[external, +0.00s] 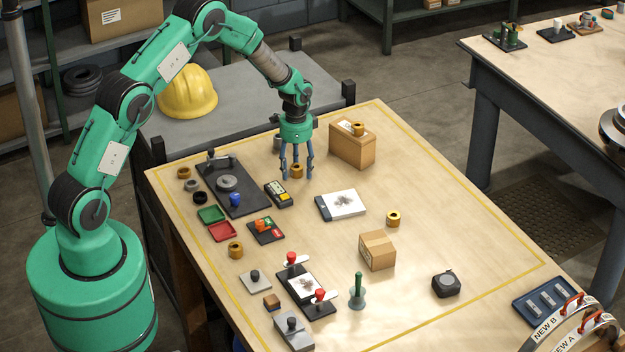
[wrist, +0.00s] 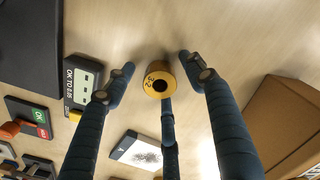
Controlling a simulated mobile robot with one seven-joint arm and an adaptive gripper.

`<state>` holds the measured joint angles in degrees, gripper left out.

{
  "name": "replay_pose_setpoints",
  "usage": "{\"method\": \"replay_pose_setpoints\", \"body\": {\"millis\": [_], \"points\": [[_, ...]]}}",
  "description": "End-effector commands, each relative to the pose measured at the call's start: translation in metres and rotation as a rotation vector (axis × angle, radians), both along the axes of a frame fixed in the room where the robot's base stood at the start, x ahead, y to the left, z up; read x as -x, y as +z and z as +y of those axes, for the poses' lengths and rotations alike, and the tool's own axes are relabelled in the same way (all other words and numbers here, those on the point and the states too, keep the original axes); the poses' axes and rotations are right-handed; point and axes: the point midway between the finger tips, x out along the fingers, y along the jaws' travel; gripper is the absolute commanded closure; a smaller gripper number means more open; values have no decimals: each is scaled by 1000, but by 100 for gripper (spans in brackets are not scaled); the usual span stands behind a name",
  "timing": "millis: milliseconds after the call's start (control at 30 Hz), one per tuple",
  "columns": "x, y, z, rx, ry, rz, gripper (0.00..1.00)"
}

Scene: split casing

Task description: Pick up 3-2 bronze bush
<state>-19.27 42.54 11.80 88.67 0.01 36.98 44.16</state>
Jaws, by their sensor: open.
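The bronze bush marked 3-2 (wrist: 152,80) stands upright on the table, its bore facing my wrist camera. In the external view the bush (external: 297,171) shows between the fingers of my gripper (external: 296,175). My gripper has three blue fingers, points down and is open. In the wrist view two fingers are on either side of the bush with gaps, and the third is at its lower edge. I cannot tell whether that third finger touches it.
A cardboard box (external: 352,148) with another bronze bush (external: 358,129) on top stands close to the right. A black gauge (external: 278,194) and a dark plate (external: 233,188) lie to the left. More bushes stand at the right (external: 393,219) and lower left (external: 235,250).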

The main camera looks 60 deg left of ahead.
Motion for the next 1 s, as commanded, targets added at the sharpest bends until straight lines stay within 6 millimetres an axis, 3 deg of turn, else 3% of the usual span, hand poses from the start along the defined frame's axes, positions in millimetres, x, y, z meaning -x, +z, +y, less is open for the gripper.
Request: {"method": "replay_pose_setpoints", "body": {"millis": [133, 400, 767, 1000], "points": [[0, 0, 0, 0, 0, 0, 46], [0, 0, 0, 0, 0, 0, 99], [-1, 2, 0, 0, 0, -1, 100], [-1, 13, 0, 0, 0, -2, 100]]}}
